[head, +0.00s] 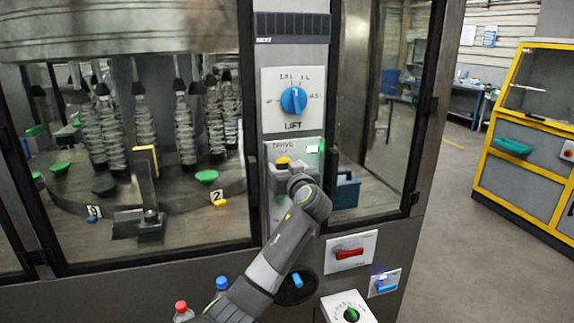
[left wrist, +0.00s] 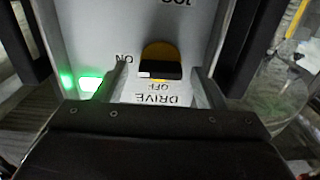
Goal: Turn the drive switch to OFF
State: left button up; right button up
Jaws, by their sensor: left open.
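The drive switch (head: 283,161) is a yellow round switch on the grey DRIVE panel (head: 306,160), partly hidden by my left gripper in the head view. In the left wrist view the yellow switch (left wrist: 158,52) has a black bar knob (left wrist: 159,70) lying roughly level in the picture. The labels appear upside down there, with ON left of the switch and OFF below it, above DRIVE. A small white mark shows at the knob's lower left, toward ON. My left gripper (left wrist: 160,84) is open, its fingers on either side of the knob; contact cannot be told. My right gripper is not in view.
The blue LIFT dial (head: 293,100) is above. A red handle (head: 348,254), a blue switch (head: 387,286) and a green knob (head: 351,313) are below. Glass doors flank the panel.

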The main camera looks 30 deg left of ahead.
pick_arm(q)
jog(key=shift+a, duration=0.1)
jog(key=shift+c, duration=0.3)
jog(key=c, duration=0.9)
jog(key=n+b, duration=0.6)
jog(key=b, duration=0.2)
jog(key=n+b, duration=0.5)
jog(key=b, duration=0.4)
jog(key=n+b, duration=0.6)
jog(key=b, duration=0.3)
jog(key=shift+s+a+f+n, duration=0.15)
jog(key=shift+f+n, duration=0.15)
jog(key=shift+f, duration=0.1)
jog(key=shift+b, duration=0.35)
jog(key=o, duration=1)
jog(key=shift+r, duration=0.1)
jog(key=shift+c, duration=0.2)
